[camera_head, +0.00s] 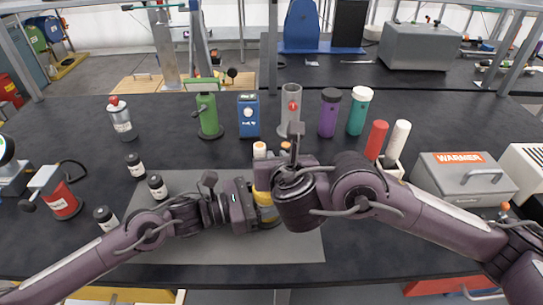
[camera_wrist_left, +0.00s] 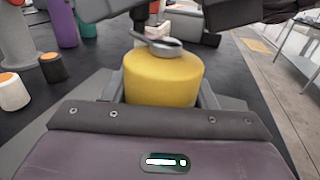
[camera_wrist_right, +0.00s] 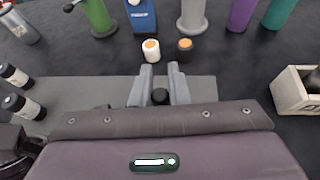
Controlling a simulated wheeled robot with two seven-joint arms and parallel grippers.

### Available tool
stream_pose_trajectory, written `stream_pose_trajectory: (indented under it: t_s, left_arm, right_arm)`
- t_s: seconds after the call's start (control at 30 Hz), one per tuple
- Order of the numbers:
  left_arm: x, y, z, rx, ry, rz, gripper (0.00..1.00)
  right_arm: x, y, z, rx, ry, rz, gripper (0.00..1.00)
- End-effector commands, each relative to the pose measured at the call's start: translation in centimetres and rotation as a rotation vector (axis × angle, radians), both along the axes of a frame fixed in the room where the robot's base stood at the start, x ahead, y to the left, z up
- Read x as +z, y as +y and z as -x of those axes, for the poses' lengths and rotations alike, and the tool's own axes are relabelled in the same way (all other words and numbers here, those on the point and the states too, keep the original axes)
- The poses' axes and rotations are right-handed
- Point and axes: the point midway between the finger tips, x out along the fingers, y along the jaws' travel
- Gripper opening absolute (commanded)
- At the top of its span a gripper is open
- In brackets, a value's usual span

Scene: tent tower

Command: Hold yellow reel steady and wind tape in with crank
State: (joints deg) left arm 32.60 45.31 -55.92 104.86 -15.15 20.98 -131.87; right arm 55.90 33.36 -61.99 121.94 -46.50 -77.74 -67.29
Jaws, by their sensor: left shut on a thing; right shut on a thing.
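The yellow reel (camera_wrist_left: 162,78) stands upright. It also shows partly in the head view (camera_head: 266,207), largely hidden by my right arm. My left gripper (camera_head: 256,205) comes in from the left, its jaws shut around the reel's side. The grey crank (camera_wrist_left: 162,45) lies across the reel's top. My right gripper (camera_wrist_right: 159,85) is shut on the crank's black knob (camera_wrist_right: 160,97), seen between its fingers in the right wrist view. The reel itself is hidden in that view, and I cannot see the tape.
A grey mat (camera_head: 185,245) lies beneath the work. Several small white and black jars stand left and behind, including an orange-topped one (camera_wrist_right: 151,50). A green stand (camera_head: 208,115), blue device (camera_head: 248,115) and purple bottle (camera_head: 329,112) stand behind.

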Motion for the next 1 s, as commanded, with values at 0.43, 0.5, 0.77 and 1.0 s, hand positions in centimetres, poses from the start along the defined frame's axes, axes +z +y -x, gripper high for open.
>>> stream_pose_trajectory:
  t_s: [0.43, 0.5, 0.77, 1.0]
  left_arm:
    - [-0.6, 0.0, 0.1, 0.000, 0.011, -0.009, 0.13]
    - [-0.6, 0.0, 0.1, 0.000, 0.011, -0.009, 0.13]
    - [-0.6, 0.0, 0.1, 0.000, 0.010, -0.009, 0.13]
    - [-0.6, 0.0, 0.1, 0.000, 0.010, -0.009, 0.13]
  right_arm:
    - [-0.2, -1.4, 1.2, -0.377, 0.017, 0.000, 0.00]
    - [-0.2, -1.6, 1.3, -0.417, 0.016, 0.001, 0.00]
    - [-0.1, -2.0, 1.7, -0.518, 0.016, 0.002, 0.00]
    - [-0.2, -2.1, 1.9, -0.555, 0.021, 0.002, 0.00]
